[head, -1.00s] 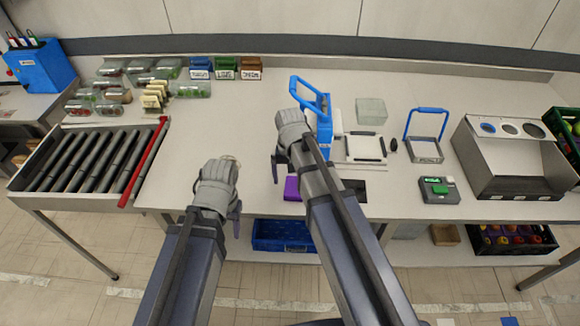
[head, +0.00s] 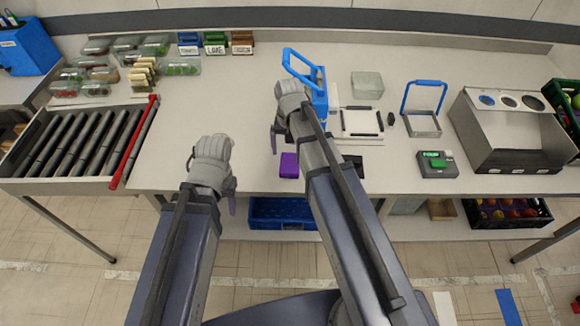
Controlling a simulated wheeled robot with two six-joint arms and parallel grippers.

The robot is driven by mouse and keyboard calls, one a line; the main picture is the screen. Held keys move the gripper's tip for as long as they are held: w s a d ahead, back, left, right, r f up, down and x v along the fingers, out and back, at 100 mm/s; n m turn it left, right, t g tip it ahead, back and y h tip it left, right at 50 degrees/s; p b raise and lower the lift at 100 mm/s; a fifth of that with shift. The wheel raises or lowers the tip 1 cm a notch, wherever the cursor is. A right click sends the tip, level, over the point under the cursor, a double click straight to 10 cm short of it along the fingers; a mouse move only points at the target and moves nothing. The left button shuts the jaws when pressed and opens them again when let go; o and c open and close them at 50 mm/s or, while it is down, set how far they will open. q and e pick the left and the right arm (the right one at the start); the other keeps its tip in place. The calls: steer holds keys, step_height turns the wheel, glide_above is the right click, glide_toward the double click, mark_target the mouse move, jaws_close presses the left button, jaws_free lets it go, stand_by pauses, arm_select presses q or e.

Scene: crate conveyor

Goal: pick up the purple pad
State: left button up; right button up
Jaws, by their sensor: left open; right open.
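The purple pad (head: 289,165) lies on the table near its front edge, just left of my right forearm. My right gripper (head: 288,112) is open above the table, beyond the pad in the picture, with one dark finger hanging to its left. Its other finger is hidden. My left gripper (head: 212,165) is open and empty, left of the pad and apart from it, near the table's front edge.
A blue-handled device (head: 318,90) stands just behind my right gripper. A roller conveyor (head: 75,145) with a red bar (head: 133,142) is at the left. A small scale (head: 437,164) and a metal bin housing (head: 510,150) stand at the right.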

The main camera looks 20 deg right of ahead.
mark_target(290, 163)
steer(key=f+b, duration=0.3)
steer(key=s+f+b, duration=0.1)
steer(key=f, duration=0.1)
steer(key=shift+r, duration=0.1)
steer(key=c, duration=1.2)
steer(key=shift+o, duration=0.2)
steer(key=shift+r, duration=0.2)
step_height(290, 163, up, 10)
steer(key=p, duration=0.9)
steer(key=shift+f+p, duration=0.15)
steer(key=shift+p, duration=0.25)
